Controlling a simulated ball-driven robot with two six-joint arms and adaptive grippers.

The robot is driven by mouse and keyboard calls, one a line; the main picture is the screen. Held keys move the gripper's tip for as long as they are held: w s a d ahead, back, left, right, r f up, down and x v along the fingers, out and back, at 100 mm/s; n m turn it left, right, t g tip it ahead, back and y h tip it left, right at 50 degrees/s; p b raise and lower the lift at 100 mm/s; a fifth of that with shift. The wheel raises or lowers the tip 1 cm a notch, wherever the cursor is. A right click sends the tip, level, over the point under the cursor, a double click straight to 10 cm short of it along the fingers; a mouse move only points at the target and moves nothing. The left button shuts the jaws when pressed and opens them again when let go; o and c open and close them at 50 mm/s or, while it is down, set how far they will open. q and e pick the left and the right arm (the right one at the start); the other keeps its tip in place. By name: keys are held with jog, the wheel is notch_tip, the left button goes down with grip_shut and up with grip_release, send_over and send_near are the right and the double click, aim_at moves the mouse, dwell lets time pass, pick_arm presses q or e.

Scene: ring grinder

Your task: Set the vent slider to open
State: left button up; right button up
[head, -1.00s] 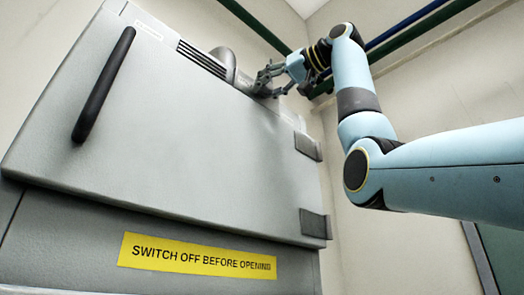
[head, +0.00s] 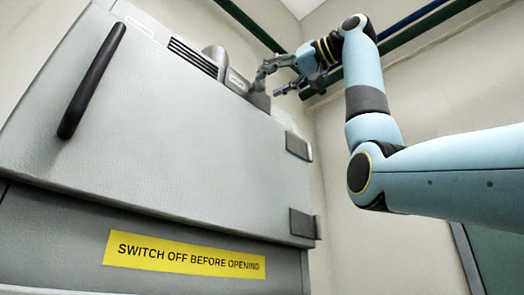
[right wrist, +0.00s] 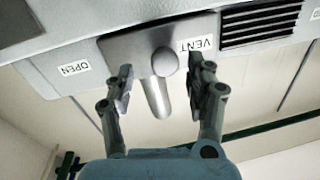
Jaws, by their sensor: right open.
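The vent slider (right wrist: 120,47) is a dark grey plate with a round knob (right wrist: 165,62) on the cabinet's upper edge. A white VENT label (right wrist: 195,45) sits on it, upside down in the right wrist view. An OPEN label (right wrist: 73,68) shows left of the plate there. My right gripper (right wrist: 160,75) is open, with one finger on each side of the knob and gaps visible on both sides. In the head view the right gripper (head: 268,82) is beside the VENT label (head: 237,81) at the cabinet's top right. My left gripper is out of view.
The grey cabinet (head: 180,130) has a black door handle (head: 91,80), hinges (head: 303,223) and a yellow warning sign (head: 184,254). Vent slots (head: 192,56) lie beside the slider. Green and blue pipes (head: 410,33) run along the wall behind my right arm.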

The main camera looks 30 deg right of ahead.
jog(key=v, duration=0.8)
jog(key=shift+d, duration=0.1)
